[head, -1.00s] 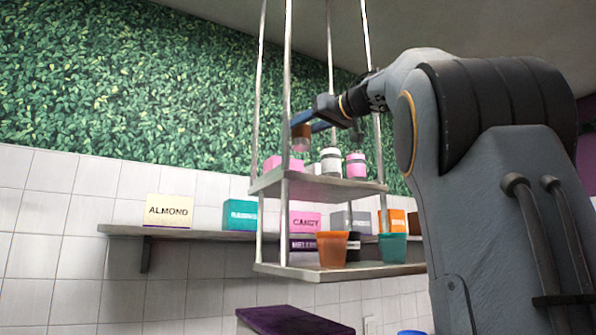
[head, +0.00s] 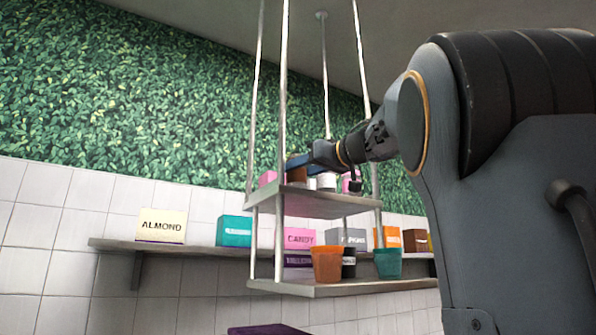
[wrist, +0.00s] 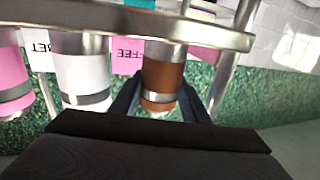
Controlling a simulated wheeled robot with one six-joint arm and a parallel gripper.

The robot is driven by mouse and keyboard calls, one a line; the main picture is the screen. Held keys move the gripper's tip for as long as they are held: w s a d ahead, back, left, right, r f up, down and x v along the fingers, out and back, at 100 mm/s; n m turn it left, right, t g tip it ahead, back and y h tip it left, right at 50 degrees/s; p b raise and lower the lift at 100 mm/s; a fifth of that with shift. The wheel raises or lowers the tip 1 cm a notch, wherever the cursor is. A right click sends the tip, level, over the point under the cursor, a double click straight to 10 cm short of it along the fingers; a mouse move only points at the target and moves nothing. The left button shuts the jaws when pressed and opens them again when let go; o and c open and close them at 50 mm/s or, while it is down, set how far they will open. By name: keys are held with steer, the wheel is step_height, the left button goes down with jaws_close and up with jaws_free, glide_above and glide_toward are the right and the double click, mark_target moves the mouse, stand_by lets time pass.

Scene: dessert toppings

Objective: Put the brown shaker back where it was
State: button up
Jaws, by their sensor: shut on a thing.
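The brown shaker (head: 297,174) is upright at the left part of the upper hanging shelf (head: 325,205), partly hidden by my gripper (head: 300,163). In the wrist view, which is upside down, the brown shaker (wrist: 164,75) sits between the two fingers of my gripper (wrist: 160,92), which is shut on it. Its base meets the edge of the shelf (wrist: 110,20) in that view; I cannot tell whether it touches the board. A white shaker (wrist: 85,75) and a pink shaker (wrist: 12,72) stand beside it in a row.
Metal rods (head: 281,100) hold up the shelf close to my gripper. The lower hanging shelf (head: 335,287) carries an orange cup (head: 327,264) and a teal cup (head: 388,263). A wall shelf behind (head: 190,249) holds labelled boxes, among them an almond box (head: 161,226).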

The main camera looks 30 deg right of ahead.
steer(key=o, duration=1.1)
steer(key=b+v, duration=0.2)
steer(key=v, duration=1)
steer(key=shift+b, duration=0.3)
